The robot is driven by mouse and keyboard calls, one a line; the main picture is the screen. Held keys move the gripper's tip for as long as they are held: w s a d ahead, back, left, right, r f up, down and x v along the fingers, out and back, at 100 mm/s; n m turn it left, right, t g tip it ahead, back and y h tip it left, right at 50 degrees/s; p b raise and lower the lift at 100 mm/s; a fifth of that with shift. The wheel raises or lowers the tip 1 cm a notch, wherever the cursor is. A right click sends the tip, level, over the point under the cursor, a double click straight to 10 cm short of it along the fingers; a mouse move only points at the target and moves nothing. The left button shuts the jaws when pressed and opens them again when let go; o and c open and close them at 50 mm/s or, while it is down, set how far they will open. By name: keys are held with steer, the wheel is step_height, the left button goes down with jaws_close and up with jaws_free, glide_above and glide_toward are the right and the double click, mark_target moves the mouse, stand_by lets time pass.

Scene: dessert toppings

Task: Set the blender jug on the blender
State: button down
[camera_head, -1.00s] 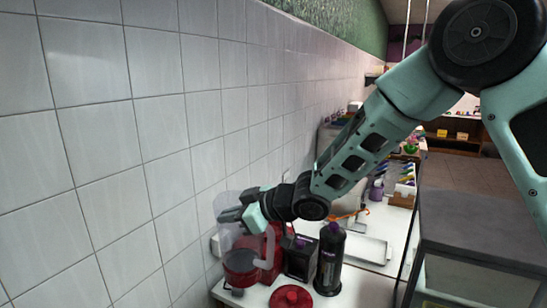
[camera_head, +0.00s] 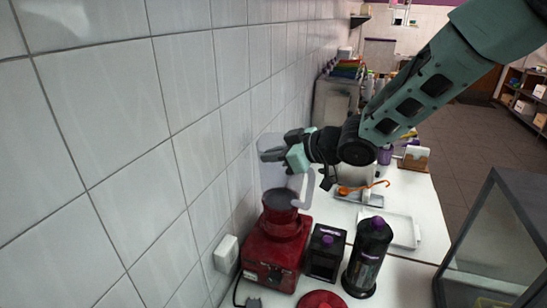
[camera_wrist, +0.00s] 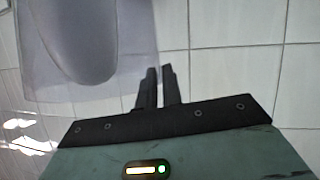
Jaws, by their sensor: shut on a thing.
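The blender jug (camera_head: 276,178) is clear and greyish, with a pale handle (camera_head: 308,188) on its right side. It looks about upright above the red blender base (camera_head: 270,252), its dark red lower end at the base's round top. I cannot tell whether it is seated or slightly above. My gripper (camera_head: 270,149) is at the jug's upper part. In the wrist view its two dark fingers (camera_wrist: 157,88) are close together at the edge of the translucent jug (camera_wrist: 55,60). The exact grip spot is unclear.
A black box-shaped container (camera_head: 324,256) and a black bottle (camera_head: 368,262) stand right of the base. A red round lid (camera_head: 321,301) lies in front. The tiled wall with a white socket (camera_head: 226,254) is close on the left. A white tray (camera_head: 391,229) lies farther back.

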mark_target(277, 175)
steer(key=shift+w+f+b, duration=0.1)
steer(key=shift+f+b, duration=1.85)
steer(key=shift+f, duration=0.3)
steer(key=shift+w+d+p, duration=0.1)
steer(key=shift+d+p, duration=0.1)
steer(key=shift+p, duration=0.15)
steer(key=shift+f+b, duration=0.45)
steer(key=shift+f, duration=0.05)
steer(key=c, duration=1.8)
jaws_free()
steer(key=shift+c, duration=0.2)
steer(key=shift+f, duration=0.2)
steer(key=shift+p+v, duration=1.45)
steer(key=shift+v, duration=1.85)
steer(key=p+v, duration=0.2)
steer(key=v, duration=0.2)
steer(key=shift+s+d+r, duration=0.15)
steer(key=shift+s, duration=0.05)
